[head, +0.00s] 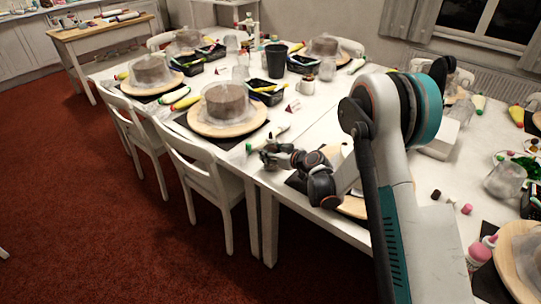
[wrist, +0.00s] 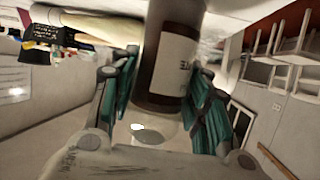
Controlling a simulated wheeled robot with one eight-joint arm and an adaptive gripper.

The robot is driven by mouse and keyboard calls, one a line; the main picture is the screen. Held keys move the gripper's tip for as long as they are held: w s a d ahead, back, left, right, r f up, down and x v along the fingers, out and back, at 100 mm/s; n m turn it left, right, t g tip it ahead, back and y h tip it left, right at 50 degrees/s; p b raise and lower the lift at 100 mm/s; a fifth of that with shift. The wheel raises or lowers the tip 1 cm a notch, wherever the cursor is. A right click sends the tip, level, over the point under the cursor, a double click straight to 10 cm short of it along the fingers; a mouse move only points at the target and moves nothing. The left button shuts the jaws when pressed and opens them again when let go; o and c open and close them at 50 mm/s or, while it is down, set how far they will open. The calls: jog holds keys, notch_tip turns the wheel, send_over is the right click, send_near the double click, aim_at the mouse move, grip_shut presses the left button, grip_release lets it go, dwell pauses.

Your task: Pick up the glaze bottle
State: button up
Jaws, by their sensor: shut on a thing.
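The glaze bottle (wrist: 172,62) is dark brown with a pale label and fills the upper middle of the wrist view. It stands between the two green-padded fingers of my gripper (wrist: 165,78), which is shut on it. The bottle's top runs out of the wrist view. In the head view my gripper (head: 270,154) is low over the near edge of the white table, and the bottle cannot be made out clearly there.
A wrapped cake on a wooden turntable (head: 203,126) stands left of my gripper. White chairs (head: 206,180) line the near side.

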jog(key=shift+o, duration=0.5)
notch_tip(320, 180, up, 20)
jog(key=p, duration=0.6)
dwell(0.5)
